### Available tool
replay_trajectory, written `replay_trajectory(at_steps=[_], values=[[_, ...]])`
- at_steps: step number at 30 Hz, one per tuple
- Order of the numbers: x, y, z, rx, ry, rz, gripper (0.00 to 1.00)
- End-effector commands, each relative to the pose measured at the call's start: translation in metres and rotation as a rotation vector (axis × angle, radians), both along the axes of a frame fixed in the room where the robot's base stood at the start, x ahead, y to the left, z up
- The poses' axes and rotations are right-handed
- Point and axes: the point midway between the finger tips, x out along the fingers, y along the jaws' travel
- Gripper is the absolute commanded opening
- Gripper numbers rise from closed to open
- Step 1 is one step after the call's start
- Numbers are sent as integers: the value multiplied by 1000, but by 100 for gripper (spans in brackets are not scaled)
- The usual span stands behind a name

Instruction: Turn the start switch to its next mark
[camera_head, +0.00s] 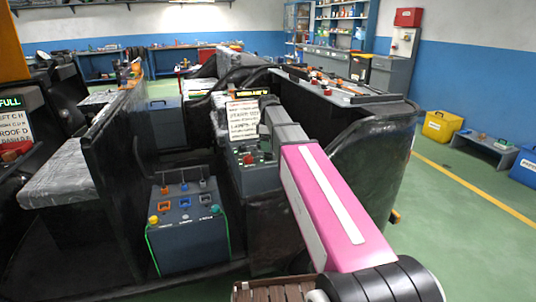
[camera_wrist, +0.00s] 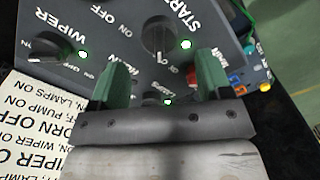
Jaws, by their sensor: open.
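The start switch (camera_wrist: 158,36) is a dark round knob on the grey control panel (camera_wrist: 110,40), at the top middle of the wrist view, beside the partly cut-off label START. Its pale pointer line faces the bottom of that picture; which mark it meets is too small to tell. A lit green dot lies to its right. My gripper (camera_wrist: 163,76) is open, with a green finger on each side of an empty gap. The knob shows beyond the fingertips, not between them. In the head view the panel (camera_head: 250,178) is partly visible; my arm hides the gripper.
The wiper knob (camera_wrist: 45,47) sits left of the start switch. Coloured buttons (camera_wrist: 250,78) are at the right. A white printed card (camera_wrist: 32,125) lies at lower left, also seen in the head view (camera_head: 243,119). A grey battery-like box (camera_head: 187,232) stands left of the panel.

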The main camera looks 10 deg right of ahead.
Motion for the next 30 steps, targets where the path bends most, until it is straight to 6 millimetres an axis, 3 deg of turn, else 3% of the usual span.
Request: replay_trajectory(at_steps=[9,23,27,30], values=[[0,0,-41,0,0,-1,72],[0,0,-50,0,-1,-1,72],[0,0,-50,0,-1,-1,26],[0,0,-49,0,-1,-1,22]])
